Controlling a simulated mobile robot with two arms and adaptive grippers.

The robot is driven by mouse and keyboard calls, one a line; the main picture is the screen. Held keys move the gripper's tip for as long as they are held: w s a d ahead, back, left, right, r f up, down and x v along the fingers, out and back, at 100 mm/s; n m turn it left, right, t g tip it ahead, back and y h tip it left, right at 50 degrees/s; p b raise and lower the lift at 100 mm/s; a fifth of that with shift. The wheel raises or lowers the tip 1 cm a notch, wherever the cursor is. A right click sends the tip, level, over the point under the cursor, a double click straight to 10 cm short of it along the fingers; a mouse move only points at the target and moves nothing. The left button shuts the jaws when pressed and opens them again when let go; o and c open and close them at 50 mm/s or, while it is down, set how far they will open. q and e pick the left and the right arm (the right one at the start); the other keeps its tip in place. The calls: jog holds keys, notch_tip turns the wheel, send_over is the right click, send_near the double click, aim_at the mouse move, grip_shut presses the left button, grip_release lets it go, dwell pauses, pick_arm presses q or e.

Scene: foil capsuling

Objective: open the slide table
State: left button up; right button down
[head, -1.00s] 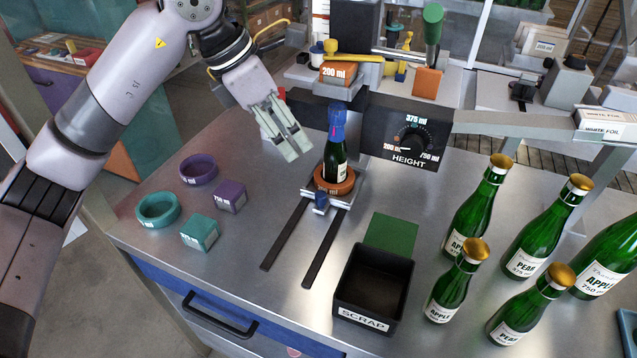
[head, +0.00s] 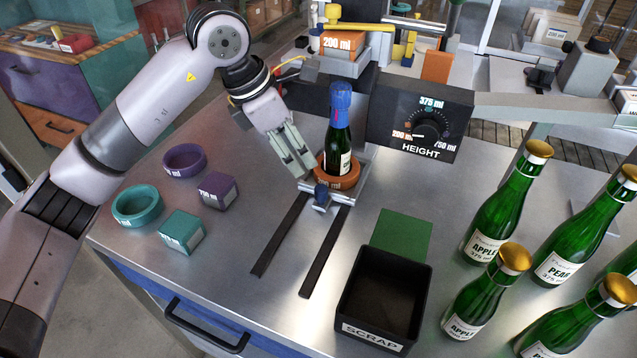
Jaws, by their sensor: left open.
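The slide table (head: 346,192) is a small metal plate at the back end of two dark rails (head: 325,250) on the steel bench. It bears an orange ring (head: 340,178) in which a small green bottle (head: 338,150) with a blue capsule (head: 340,103) stands upright. A blue knob (head: 321,196) sits at the plate's front edge. My left gripper (head: 303,165) is open, its fingers pointing down just left of the ring and bottle, behind the knob. I cannot tell whether it touches the plate. My right gripper is not in view.
A black scrap bin (head: 383,297) stands right of the rails, with a green pad (head: 401,233) behind it. Teal and purple rings and blocks lie at left. Several green bottles stand at right. The height dial box (head: 420,118) is behind. The rails' front stretch is clear.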

aim_at(320, 188)
pick_arm(q)
jog(key=p+x, duration=0.2)
jog(key=x, duration=0.9)
jog(key=shift+f, duration=0.1)
jog(key=shift+w+d+f, duration=0.15)
jog(key=shift+w+f, duration=0.05)
jog(key=shift+f, duration=0.25)
grip_shut()
